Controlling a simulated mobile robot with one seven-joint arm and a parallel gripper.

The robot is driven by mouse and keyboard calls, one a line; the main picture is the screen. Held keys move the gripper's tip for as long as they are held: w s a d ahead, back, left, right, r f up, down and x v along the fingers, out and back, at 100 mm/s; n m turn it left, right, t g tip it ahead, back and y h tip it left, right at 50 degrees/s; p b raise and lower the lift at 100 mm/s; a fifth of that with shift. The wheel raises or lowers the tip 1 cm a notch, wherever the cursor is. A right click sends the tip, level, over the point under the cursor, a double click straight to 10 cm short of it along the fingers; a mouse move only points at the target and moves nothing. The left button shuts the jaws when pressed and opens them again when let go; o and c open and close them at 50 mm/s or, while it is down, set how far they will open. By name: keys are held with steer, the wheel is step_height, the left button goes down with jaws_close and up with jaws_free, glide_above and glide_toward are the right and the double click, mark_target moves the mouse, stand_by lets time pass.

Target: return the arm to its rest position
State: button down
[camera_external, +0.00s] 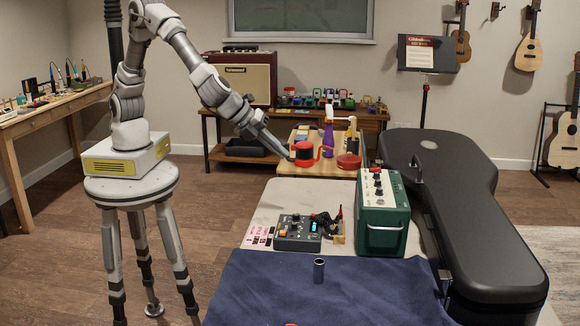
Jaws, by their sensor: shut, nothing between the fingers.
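My arm rises from its pedestal at the left and reaches right and down over the far part of the workbench. My gripper (287,153) is shut and empty. Its tip is close beside a red round object with a dark top (303,152) on a wooden board (282,170). I cannot tell whether they touch.
Near the gripper stand a purple bottle (328,138) and a red disc (348,161). Closer lie a grey pedal (298,233), a green amplifier (382,213), a metal cylinder (319,270) and a blue cloth (260,290). A black guitar case (460,200) fills the right side.

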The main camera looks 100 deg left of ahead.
steer(key=s+a+r+n+g+p, duration=0.35)
steer(key=s+a+r+n, duration=0.65)
steer(key=s+a+r, duration=0.85)
steer(key=s+a+n+h+p, duration=0.1)
steer(key=s+a+n+h, duration=0.1)
steer(key=s+n, duration=0.8)
steer(key=s+t+h, duration=0.1)
steer(key=s, duration=0.2)
steer(key=shift+a+f+p, duration=0.2)
steer(key=shift+f+p, duration=0.05)
steer(key=shift+p, duration=0.1)
step_height(320, 180, down, 29)
steer(key=b, duration=2.9)
